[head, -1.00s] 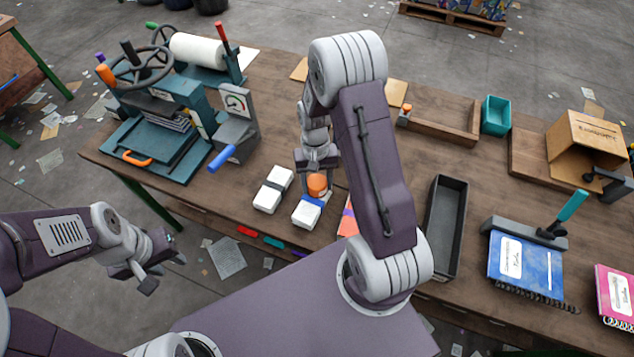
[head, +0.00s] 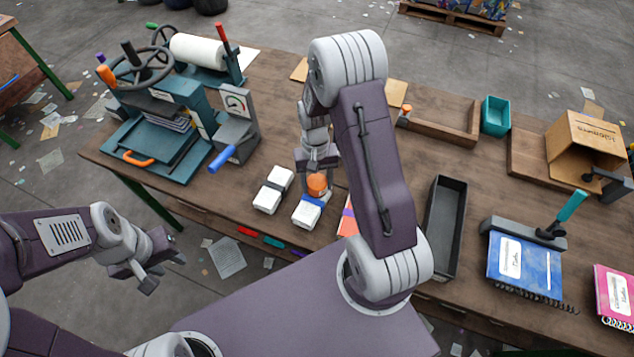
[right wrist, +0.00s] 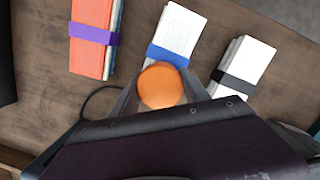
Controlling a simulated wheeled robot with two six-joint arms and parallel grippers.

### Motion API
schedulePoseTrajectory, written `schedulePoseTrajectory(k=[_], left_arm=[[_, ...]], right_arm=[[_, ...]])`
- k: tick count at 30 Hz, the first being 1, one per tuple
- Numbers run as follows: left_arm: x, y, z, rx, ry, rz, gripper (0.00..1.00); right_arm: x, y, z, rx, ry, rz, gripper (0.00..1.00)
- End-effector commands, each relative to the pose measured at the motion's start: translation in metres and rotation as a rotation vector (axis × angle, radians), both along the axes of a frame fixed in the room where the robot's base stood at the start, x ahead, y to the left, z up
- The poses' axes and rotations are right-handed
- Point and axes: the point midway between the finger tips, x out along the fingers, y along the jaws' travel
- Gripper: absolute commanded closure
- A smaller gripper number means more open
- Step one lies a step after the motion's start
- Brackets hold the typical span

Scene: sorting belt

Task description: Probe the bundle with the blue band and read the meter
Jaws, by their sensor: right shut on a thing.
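The bundle with the blue band (head: 306,213) is a white paper block lying near the front edge of the table; it also shows in the right wrist view (right wrist: 179,34). My right gripper (head: 317,180) is shut on an orange round-topped probe or meter (head: 317,184), seen from above in the right wrist view (right wrist: 160,86). The orange thing is upright at the far end of the blue-banded bundle; I cannot tell whether they touch.
A white bundle with a black band (head: 272,190) lies left of the blue-banded one. An orange bundle with a purple band (right wrist: 93,36) lies on its other side. A press (head: 165,120) stands at the left, a dark tray (head: 447,225) at the right.

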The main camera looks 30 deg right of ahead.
Motion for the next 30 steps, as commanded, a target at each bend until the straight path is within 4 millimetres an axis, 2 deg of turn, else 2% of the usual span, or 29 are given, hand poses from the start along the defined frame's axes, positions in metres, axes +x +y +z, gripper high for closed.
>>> schedulePoseTrajectory(k=[3, 21, 30], left_arm=[[0.000, 0.000, 0.015, 0.000, 0.000, 0.000, 0.64], [0.000, 0.000, 0.070, 0.000, 0.000, 0.000, 0.64], [0.000, 0.000, 0.071, 0.000, 0.000, 0.000, 0.64]], right_arm=[[0.000, 0.000, 0.016, 0.000, -0.001, 0.000, 0.94], [0.000, 0.000, 0.076, 0.000, 0.000, 0.000, 0.94], [0.000, 0.000, 0.076, 0.000, 0.000, 0.000, 0.94]])
